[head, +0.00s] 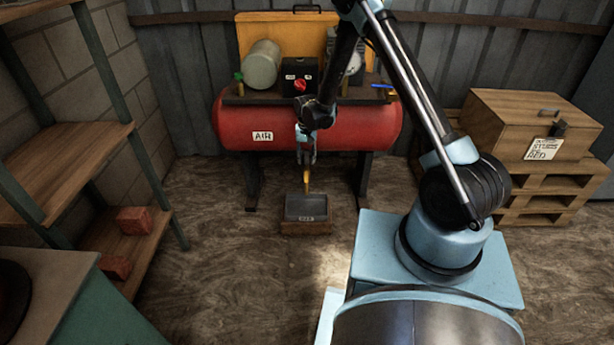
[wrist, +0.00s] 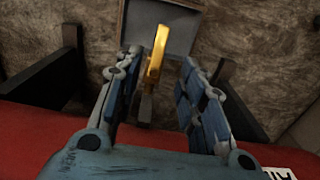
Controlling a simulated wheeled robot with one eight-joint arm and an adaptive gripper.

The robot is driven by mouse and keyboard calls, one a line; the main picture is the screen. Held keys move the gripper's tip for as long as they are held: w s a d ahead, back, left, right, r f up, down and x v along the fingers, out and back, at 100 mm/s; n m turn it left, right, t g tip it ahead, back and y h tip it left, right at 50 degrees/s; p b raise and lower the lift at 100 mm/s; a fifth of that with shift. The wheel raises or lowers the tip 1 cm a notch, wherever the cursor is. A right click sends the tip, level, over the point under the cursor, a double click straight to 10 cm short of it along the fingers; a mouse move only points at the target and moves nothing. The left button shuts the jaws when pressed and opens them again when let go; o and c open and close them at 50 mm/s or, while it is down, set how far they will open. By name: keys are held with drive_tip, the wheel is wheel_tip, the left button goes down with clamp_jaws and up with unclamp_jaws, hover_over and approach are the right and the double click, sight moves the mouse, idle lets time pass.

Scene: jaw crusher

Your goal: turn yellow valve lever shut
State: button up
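The yellow valve lever (head: 307,182) hangs pointing down at the front underside of the red air tank (head: 235,118), above a dark tray (head: 306,207). My gripper (head: 306,150) is pointed down just above it, in front of the tank. In the wrist view the yellow lever (wrist: 156,52) shows between the two fingers of my gripper (wrist: 160,64), nearer the left one. The fingers are open, with a gap on both sides of the lever. A grey valve part (wrist: 146,105) shows below the lever in that view. The lever's joint is hidden in the head view.
The tank has dark legs (head: 363,180). A blue handle (head: 381,86) and a red knob (head: 300,85) sit on top. A wooden chest (head: 525,122) stands on pallets at right. Shelves (head: 70,165) stand at left. The floor around the tray is clear.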

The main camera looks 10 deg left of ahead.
sight(306, 177)
wheel_tip(306, 177, down, 10)
drive_tip(key=shift+f, duration=0.15)
idle(0.4)
clamp_jaws()
